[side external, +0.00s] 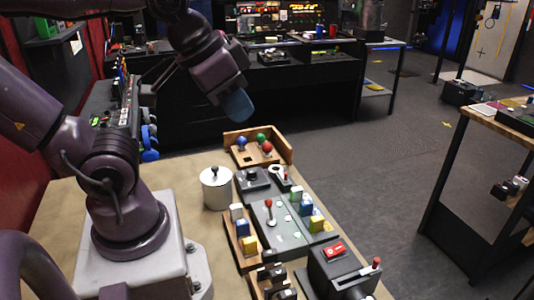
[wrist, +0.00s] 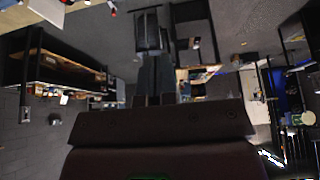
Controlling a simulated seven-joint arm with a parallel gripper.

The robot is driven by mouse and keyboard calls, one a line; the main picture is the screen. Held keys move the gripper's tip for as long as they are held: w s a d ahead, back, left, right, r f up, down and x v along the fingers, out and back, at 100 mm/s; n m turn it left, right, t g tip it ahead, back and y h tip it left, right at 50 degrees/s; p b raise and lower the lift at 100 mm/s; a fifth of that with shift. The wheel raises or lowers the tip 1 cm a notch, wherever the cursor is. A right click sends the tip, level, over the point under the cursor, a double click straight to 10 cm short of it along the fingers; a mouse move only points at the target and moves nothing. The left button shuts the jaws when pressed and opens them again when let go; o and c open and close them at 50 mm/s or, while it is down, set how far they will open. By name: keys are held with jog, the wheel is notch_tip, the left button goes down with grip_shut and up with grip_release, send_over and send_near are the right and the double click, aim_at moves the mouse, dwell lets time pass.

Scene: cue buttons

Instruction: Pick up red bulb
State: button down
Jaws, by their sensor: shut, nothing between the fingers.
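The red bulb (side external: 267,146) sits at the right of a small wooden tray (side external: 286,143) in the side external view. A green bulb (side external: 261,138) is close behind it and a blue bulb (side external: 242,142) stands to its left. My gripper (wrist: 148,22) is shut and empty in the wrist view, which faces out into the room and shows no bulb. In the side external view my wrist end is up and to the left of the tray, well apart from the bulbs. The fingers are hard to make out there.
A white round canister (side external: 216,188) with a dark knob stands left of the grey panels. In front of the tray are a red-topped lever (side external: 268,212), several coloured blocks and a red switch box (side external: 336,249). Bare wood (side external: 200,245) lies between my base and the panels.

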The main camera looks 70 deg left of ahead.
jog(key=c, duration=0.9)
grip_release()
jog(key=shift+c, duration=0.2)
